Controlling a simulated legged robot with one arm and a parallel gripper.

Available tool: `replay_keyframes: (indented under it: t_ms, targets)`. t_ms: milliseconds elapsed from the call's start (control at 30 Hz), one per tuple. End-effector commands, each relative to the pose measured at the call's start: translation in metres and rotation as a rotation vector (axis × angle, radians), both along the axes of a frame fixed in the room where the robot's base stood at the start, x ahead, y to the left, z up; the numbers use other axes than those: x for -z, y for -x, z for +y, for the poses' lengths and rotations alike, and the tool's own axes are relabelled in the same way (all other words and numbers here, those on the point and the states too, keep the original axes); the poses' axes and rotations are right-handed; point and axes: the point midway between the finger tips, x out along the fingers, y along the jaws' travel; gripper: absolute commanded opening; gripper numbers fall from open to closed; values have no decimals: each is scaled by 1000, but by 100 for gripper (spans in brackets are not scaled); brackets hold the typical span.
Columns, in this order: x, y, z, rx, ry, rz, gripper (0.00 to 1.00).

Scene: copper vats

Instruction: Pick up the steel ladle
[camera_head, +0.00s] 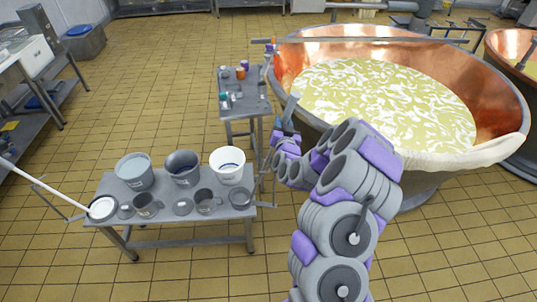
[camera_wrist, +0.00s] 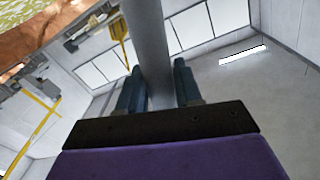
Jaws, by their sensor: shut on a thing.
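The steel ladle (camera_wrist: 147,32) shows in the wrist view as a smooth grey shaft between my two dark blue fingers. It runs up out of the top of that view. My gripper (camera_wrist: 158,68) is shut on this shaft. In the head view my gripper (camera_head: 286,128) is small, up in front of the near left side of the large copper vat. A short grey piece sticks up at it, and I cannot make out the ladle's bowl there.
The large copper vat (camera_head: 510,105) holds yellow liquid with white curds. A low grey table (camera_head: 190,228) at the left bears buckets, jugs and a long white-handled tool. A small grey side table (camera_head: 240,112) with small containers stands beside the vat. Tiled floor (camera_head: 150,80) is clear behind.

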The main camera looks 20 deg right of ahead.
Motion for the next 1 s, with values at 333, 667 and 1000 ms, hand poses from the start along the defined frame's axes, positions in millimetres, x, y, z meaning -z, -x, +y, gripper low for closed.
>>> replay_keyframes:
  t_ms: [333,667,1000]
  targets:
    - [-1,1,2,2,4,-1,0]
    - [-31,1,1,1,3,-6,0]
    - [-87,0,1,1,3,-4,0]
